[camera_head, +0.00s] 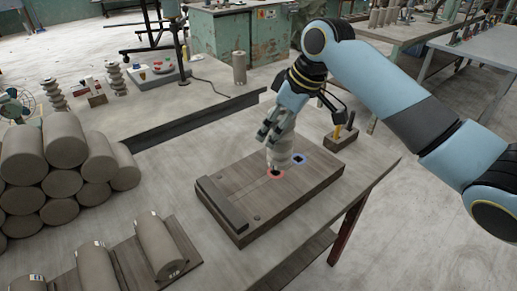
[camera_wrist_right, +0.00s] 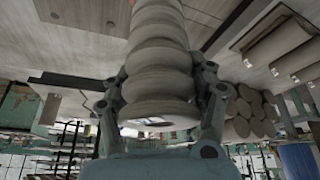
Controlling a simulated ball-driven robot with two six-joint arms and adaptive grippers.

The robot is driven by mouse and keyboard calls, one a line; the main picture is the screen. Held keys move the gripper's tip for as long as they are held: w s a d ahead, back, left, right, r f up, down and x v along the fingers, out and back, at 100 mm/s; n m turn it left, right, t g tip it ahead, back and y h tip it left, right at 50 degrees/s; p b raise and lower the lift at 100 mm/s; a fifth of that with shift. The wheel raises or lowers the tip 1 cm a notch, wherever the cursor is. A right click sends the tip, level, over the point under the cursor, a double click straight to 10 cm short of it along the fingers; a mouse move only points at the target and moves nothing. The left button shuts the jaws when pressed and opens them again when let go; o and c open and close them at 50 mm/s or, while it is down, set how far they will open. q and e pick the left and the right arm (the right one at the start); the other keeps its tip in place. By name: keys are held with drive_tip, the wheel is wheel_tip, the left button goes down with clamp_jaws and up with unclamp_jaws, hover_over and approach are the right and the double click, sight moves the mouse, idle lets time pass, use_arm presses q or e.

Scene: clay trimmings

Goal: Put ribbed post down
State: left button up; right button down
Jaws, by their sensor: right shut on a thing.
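The grey ribbed post (camera_head: 281,154) hangs upright below my right gripper (camera_head: 275,132), its lower end at or just above the red-ringed spot (camera_head: 277,175) on the dark wooden board (camera_head: 240,222). I cannot tell whether it touches the board. In the right wrist view the ribbed post (camera_wrist_right: 158,45) runs between the two fingers of my right gripper (camera_wrist_right: 160,88), which are shut on it. A blue-ringed dark hole (camera_head: 299,159) lies just right of the post. My left gripper is not in view.
A raised bar (camera_head: 222,203) runs along the board's left edge. Stacked clay cylinders (camera_head: 60,140) and a rack of cylinders (camera_head: 158,248) stand left. A small wooden block with tools (camera_head: 341,138) sits behind right. Other ribbed pieces (camera_head: 115,78) stand at the back left.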

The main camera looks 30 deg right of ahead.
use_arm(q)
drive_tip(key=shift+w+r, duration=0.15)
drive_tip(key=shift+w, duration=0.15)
use_arm(e)
drive_tip(key=shift+a+x, duration=0.25)
drive_tip(key=shift+x, duration=0.9)
drive_tip(key=shift+a+x, duration=0.2)
drive_tip(key=shift+x, duration=1)
drive_tip(key=shift+a+x, duration=0.25)
drive_tip(key=shift+x, duration=0.9)
drive_tip(key=shift+r, duration=0.15)
drive_tip(key=shift+c, duration=2)
unclamp_jaws()
drive_tip(key=v, duration=1.2)
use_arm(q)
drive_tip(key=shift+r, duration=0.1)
